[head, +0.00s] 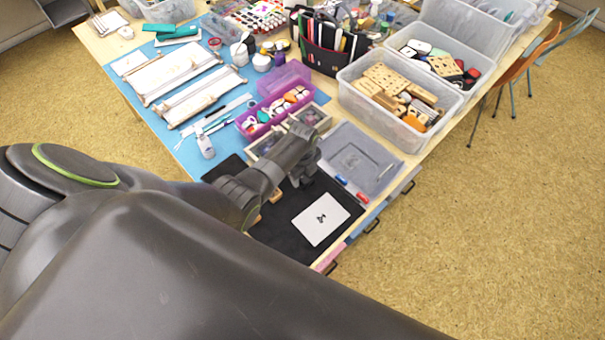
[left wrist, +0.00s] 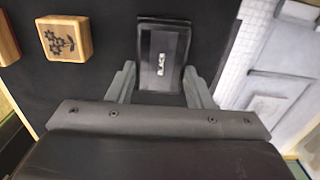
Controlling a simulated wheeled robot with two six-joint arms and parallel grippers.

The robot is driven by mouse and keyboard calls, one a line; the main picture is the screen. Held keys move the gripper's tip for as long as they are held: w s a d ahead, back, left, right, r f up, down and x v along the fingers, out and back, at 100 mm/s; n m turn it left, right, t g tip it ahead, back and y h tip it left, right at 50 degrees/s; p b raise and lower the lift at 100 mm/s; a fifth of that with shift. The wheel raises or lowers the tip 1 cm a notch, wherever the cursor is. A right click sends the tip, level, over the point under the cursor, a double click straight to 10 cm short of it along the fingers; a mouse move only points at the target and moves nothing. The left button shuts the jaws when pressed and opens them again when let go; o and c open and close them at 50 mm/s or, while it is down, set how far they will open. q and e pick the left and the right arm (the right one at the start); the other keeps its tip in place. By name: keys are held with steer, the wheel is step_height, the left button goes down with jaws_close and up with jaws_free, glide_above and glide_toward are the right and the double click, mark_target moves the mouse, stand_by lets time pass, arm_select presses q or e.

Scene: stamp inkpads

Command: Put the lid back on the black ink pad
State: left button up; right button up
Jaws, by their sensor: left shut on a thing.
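My left gripper (head: 306,178) is over the black mat (head: 275,232) at the near corner of the table. In the left wrist view, its two fingers (left wrist: 160,88) are closed on the sides of a dark rectangular lid (left wrist: 146,45) with a white label reading BLACK. The wrist view looks down on the lid's top. Whether the ink pad is under it is hidden. In the head view the lid is hidden or too small to make out by the gripper. My right gripper is not in view.
Wooden stamps, one with flowers (left wrist: 67,38), lie left of the lid. A grey translucent tray (head: 385,165) is right of the gripper, with red and blue pieces at its near edge. A purple box (head: 286,78) and bins stand behind.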

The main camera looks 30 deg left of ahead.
arm_select(q)
steer(key=o, duration=1.4)
steer(key=shift+r, duration=0.1)
steer(key=shift+r+p, duration=2.45)
steer(key=shift+r, duration=0.95)
jaws_close()
